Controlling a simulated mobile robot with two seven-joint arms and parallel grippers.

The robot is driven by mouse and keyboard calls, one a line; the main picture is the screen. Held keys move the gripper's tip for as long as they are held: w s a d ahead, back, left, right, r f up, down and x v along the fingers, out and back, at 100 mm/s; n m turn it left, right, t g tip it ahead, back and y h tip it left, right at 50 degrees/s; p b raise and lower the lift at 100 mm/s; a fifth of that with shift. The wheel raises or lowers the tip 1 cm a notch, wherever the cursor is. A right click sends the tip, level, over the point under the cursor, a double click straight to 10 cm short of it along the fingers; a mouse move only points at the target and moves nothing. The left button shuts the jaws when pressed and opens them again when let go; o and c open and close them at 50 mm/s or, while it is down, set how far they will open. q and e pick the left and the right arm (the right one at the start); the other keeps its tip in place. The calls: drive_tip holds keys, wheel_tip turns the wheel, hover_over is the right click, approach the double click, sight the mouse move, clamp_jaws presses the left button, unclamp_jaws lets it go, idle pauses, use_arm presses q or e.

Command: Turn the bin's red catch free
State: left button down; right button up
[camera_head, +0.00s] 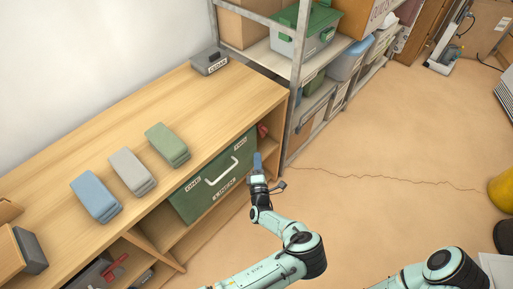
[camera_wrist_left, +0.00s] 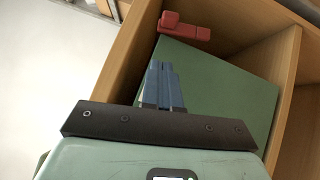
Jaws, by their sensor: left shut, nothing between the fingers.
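The green bin (camera_head: 188,203) with a white handle and labels sits in a bay of the wooden cabinet. Its red catch (camera_head: 262,131) is at the right end of the bin's front, near the cabinet's right edge. In the left wrist view the red catch (camera_wrist_left: 185,28) stands at the far edge of the green bin face (camera_wrist_left: 228,95), beyond the fingertips. My left gripper (camera_head: 257,157) is shut and empty, just in front of the bin's right end and short of the catch. Its blue fingers (camera_wrist_left: 158,67) lie together, apart from the catch. My right gripper is out of view.
Blue, grey and green cases (camera_head: 97,197) and a small dark labelled box (camera_head: 209,62) stand on the cabinet top (camera_head: 110,140). A metal shelf post (camera_head: 295,85) rises right of the cabinet. A red-handled item (camera_head: 116,267) is in the lower left bay.

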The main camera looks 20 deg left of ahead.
use_arm(q)
drive_tip(key=v, duration=0.3)
drive_tip(key=shift+s+d, duration=0.15)
drive_tip(key=shift+s, duration=0.25)
